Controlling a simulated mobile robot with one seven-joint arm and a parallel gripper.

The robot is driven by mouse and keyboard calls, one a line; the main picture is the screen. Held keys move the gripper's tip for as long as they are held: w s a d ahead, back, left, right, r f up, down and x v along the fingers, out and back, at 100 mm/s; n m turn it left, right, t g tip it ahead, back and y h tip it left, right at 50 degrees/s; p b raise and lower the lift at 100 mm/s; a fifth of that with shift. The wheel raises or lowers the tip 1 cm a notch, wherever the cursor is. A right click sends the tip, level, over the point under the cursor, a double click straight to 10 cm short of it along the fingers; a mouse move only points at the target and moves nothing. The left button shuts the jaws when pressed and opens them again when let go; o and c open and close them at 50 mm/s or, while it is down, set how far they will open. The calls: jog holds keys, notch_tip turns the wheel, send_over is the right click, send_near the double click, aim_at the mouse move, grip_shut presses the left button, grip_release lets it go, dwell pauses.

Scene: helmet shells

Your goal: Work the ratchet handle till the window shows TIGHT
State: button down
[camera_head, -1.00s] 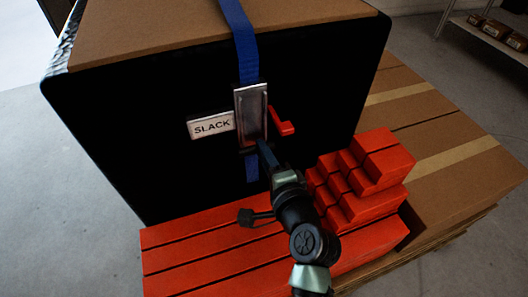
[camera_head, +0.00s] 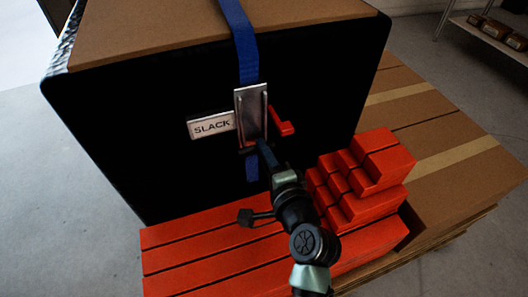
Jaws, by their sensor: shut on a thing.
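The metal ratchet handle (camera_head: 252,112) lies flat against the black face of the large box (camera_head: 150,140), in line with the blue strap (camera_head: 240,40). The white window plate (camera_head: 211,125) to its left reads SLACK. A red lever (camera_head: 282,122) sticks out to the right of the handle. My gripper (camera_head: 262,150) is at the handle's lower end and is shut on it. The fingertips are small and dark, so the exact grip is hard to see.
Red boxes (camera_head: 205,245) lie below and in front of the black face. A stack of smaller red blocks (camera_head: 372,165) stands close to the right of my arm. Brown cartons (camera_head: 445,125) are on the right. Grey floor is open at left.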

jog(key=shift+s+r+p, duration=0.1)
jog(key=shift+p, duration=0.25)
jog(key=s+d+r+g+h+p, duration=0.2)
jog(key=s+r+g+p, duration=0.6)
jog(key=p, duration=3)
jog(key=shift+s+d+r+g+h+p, duration=0.2)
jog(key=shift+d+r+g+h+p, duration=0.2)
jog(key=shift+r+g+h, duration=0.85)
jog(key=shift+w+f+g+y, duration=0.15)
jog(key=shift+g+y, duration=0.1)
jog(key=shift+y, duration=0.2)
jog(key=c, duration=0.7)
grip_release()
jog(key=shift+c, duration=0.2)
